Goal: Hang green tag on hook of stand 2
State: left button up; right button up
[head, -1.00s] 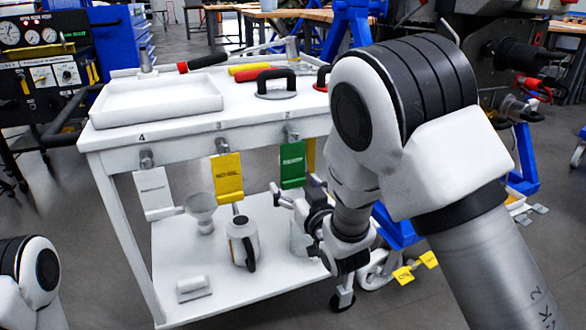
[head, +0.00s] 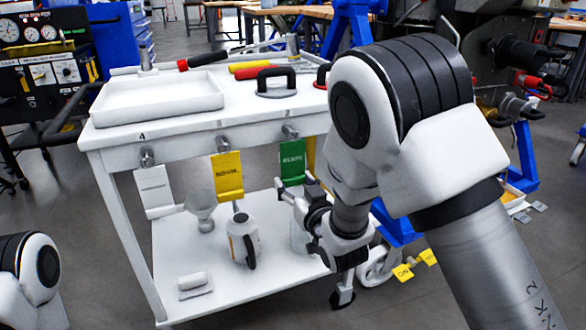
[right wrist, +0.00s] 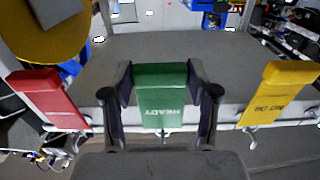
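The green tag (head: 292,160), lettered READY in the right wrist view (right wrist: 160,92), is below the tabletop edge of the white cart, under the hook (head: 290,131) marked 2. What holds the tag up is unclear. My right gripper (head: 297,188) is at the tag's lower end. In the right wrist view its two fingers (right wrist: 160,80) stand one on each side of the tag, close to its edges; I see no clear grip. My left gripper is out of view; only part of my left arm shows.
A yellow tag (head: 227,177) and a white tag (head: 153,190) are under hooks 3 and 4. A red tag (right wrist: 50,98) shows in the right wrist view. A funnel (head: 201,207) and a jug (head: 243,238) stand on the lower shelf (head: 228,282).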

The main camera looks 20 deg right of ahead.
grip_shut()
jog(key=shift+s, duration=0.1)
jog(key=shift+s, duration=0.1)
jog(key=shift+s, duration=0.3)
jog(key=shift+s+d, duration=0.1)
jog(key=shift+s+d, duration=0.15)
jog(key=shift+s, duration=1.2)
